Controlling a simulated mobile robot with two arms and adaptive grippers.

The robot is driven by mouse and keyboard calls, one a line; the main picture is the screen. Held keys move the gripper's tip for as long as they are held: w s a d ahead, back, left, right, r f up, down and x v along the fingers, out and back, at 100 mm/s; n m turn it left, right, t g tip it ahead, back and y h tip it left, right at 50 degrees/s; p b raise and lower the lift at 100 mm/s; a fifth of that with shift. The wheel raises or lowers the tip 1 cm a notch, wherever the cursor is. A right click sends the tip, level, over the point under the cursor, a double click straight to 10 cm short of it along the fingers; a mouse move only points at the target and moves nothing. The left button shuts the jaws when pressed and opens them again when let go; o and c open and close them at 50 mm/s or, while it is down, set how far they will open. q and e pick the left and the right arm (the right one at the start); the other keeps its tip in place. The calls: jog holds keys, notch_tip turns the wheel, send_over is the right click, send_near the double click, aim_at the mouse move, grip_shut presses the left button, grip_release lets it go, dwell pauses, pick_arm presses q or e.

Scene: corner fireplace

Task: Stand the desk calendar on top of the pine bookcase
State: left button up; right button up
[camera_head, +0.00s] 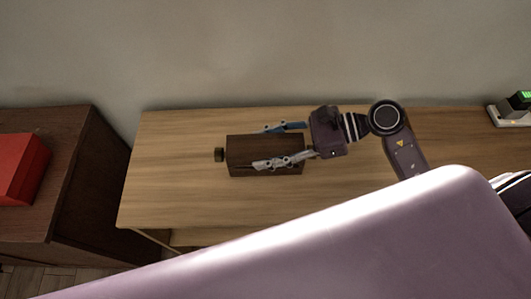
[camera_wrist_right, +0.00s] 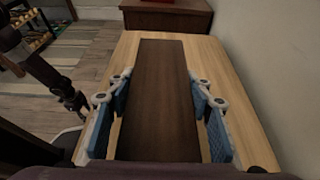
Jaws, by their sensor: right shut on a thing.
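The desk calendar (camera_head: 240,152) is a dark brown wooden block with a small round knob at its left end. It is over the middle of the pale pine bookcase top (camera_head: 165,195), and I cannot tell whether it touches the wood. My right gripper (camera_head: 262,147) comes from the right and is shut on the calendar, one finger along each long side. In the right wrist view the calendar (camera_wrist_right: 155,85) lies lengthwise between the blue finger pads. A dark jointed arm, apparently my left, shows there at the left with its gripper (camera_wrist_right: 76,102), too unclear to read.
A dark wooden cabinet (camera_head: 85,190) with a red box (camera_head: 15,168) stands left of the bookcase. A device with a green display (camera_head: 520,98) is at the far right. A plain wall runs behind. Bare pine lies around the calendar.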

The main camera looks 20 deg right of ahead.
notch_tip(320, 180, down, 4)
jog(key=shift+r, duration=0.1)
jog(key=shift+f, duration=0.25)
jog(key=o, duration=1.3)
jog(key=shift+r, duration=0.1)
jog(key=shift+o, duration=0.2)
jog(key=shift+r, duration=0.1)
